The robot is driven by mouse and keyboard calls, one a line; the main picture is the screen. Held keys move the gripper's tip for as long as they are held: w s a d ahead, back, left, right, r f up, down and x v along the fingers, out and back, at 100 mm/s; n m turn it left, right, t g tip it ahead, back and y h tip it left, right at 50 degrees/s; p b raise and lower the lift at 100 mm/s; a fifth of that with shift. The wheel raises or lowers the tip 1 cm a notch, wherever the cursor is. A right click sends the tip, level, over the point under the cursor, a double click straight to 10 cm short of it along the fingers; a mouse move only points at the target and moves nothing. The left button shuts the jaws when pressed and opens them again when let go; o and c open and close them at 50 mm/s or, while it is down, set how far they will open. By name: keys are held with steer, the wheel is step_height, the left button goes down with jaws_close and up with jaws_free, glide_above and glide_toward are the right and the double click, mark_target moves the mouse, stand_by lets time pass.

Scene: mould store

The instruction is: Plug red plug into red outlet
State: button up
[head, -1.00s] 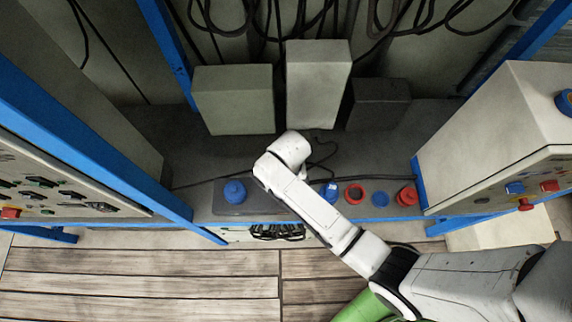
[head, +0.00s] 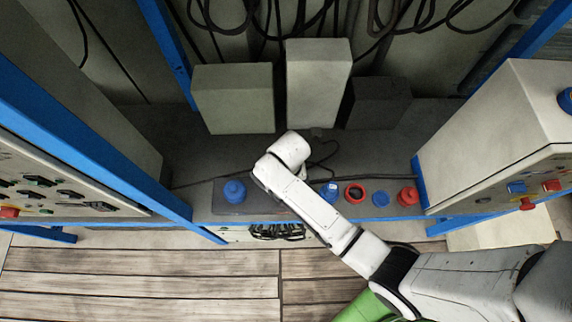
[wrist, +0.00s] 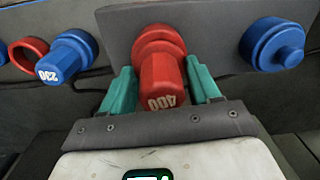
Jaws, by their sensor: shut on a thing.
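The red plug (wrist: 163,82), marked 400, stands between the two green fingers of my gripper (wrist: 160,70) in the wrist view. My gripper is shut on it. Directly behind the plug is a wider round red part (wrist: 159,38) against a grey plate (wrist: 207,25); it looks like the red outlet, in line with the plug. I cannot tell how deep the plug sits in it. In the head view my arm hides the gripper, the plug and this outlet.
On the same plate is a round blue fitting (wrist: 273,43), also in the head view (head: 235,191). On the other side are a blue plug (wrist: 66,56) marked 230 and a red ring (wrist: 28,54). Another blue piece (head: 380,199) and a red one (head: 407,196) stand further right.

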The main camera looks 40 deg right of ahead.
steer(key=shift+f+b, duration=0.3)
steer(key=shift+f, duration=0.35)
steer(key=o, duration=1.2)
steer(key=shift+o, duration=0.4)
steer(key=shift+o, duration=0.6)
step_height(320, 180, up, 5)
steer(key=p, duration=0.5)
steer(key=shift+r, duration=1.25)
